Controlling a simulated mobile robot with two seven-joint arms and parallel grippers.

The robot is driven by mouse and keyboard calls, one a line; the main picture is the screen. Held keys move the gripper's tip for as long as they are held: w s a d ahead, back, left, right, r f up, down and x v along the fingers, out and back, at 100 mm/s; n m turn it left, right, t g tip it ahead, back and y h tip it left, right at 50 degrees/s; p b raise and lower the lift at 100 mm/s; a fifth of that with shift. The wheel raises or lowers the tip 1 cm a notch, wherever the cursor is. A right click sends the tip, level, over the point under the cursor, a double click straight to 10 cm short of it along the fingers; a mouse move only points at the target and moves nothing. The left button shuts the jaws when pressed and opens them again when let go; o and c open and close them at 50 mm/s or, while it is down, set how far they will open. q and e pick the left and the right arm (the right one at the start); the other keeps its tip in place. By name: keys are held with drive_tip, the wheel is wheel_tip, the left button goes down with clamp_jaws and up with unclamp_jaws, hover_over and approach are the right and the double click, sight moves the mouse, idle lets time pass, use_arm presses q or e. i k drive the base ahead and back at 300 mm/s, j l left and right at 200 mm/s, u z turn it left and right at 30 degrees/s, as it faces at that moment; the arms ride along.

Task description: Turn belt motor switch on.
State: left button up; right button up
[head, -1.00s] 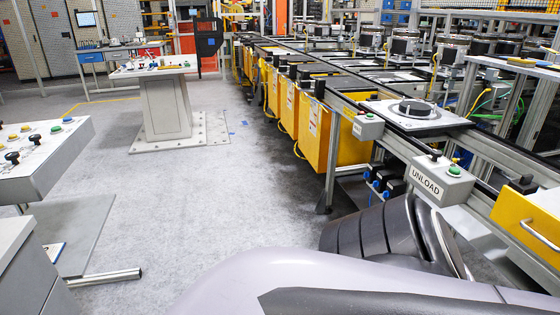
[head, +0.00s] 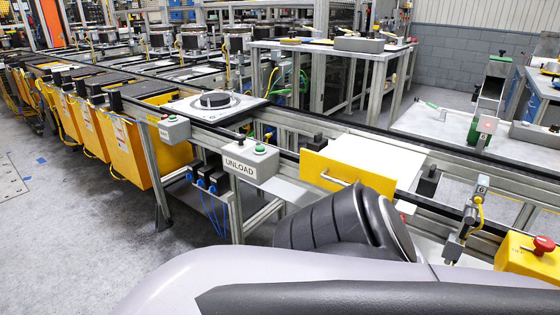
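I cannot make out a switch labelled for the belt motor. The conveyor line (head: 290,150) runs from the far left to the right. On its near side is a grey control box marked UNLOAD (head: 250,163) with a green button and a dark knob. A similar grey box (head: 174,129) with a green button is mounted further left. A yellow box (head: 527,258) with a red mushroom button (head: 544,245) is at the lower right edge. A dark ridged part of my arm covers the bottom middle. Neither of my grippers is in view.
A pale plate with a dark round part (head: 214,100) sits on the line. Yellow bins (head: 130,150) line the left side. The floor at the left (head: 70,240) is clear. A workbench (head: 335,52) stands behind.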

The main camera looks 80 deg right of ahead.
sight(544, 244)
drive_tip(key=z, duration=4.25)
